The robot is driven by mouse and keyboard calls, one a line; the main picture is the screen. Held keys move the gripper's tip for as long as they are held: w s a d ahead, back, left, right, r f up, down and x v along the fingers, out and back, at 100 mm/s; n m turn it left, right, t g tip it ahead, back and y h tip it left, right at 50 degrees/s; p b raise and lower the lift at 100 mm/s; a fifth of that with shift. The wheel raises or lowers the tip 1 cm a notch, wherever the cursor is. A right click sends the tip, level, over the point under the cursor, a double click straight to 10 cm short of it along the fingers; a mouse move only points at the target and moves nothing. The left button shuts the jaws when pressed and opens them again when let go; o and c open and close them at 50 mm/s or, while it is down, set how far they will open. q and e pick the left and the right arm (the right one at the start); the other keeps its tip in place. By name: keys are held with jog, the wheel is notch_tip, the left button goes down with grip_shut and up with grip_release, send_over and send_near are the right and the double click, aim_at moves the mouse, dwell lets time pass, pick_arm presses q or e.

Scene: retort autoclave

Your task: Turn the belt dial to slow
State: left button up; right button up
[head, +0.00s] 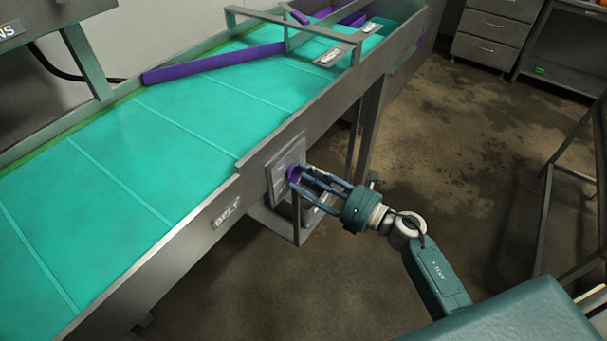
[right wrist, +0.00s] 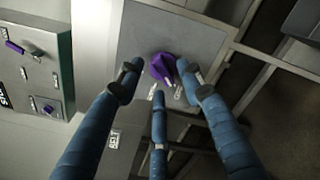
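The belt dial is a purple knob (head: 293,173) on a grey square plate (head: 279,172) on the conveyor's side. In the right wrist view, the purple dial (right wrist: 162,67) points up-left to down-right, with small white labels below it, too small to read. My right gripper (head: 302,177) reaches in from the right with its three blue fingers spread around the dial. In the right wrist view, gaps show between the left and lower fingers and the dial; the right fingertip is very close, and I cannot tell whether it touches. My left gripper is out of view.
A BELT label (head: 227,214) sits on the rail left of the dial plate. The conveyor's teal belt (head: 150,150) carries a slanted purple bar (head: 215,62). A grey box with purple knobs (right wrist: 38,65) shows left in the wrist view. Floor right of the conveyor is mostly open.

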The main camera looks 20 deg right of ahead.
jog(key=shift+w+a, duration=0.3)
jog(key=shift+w, duration=0.2)
grip_shut()
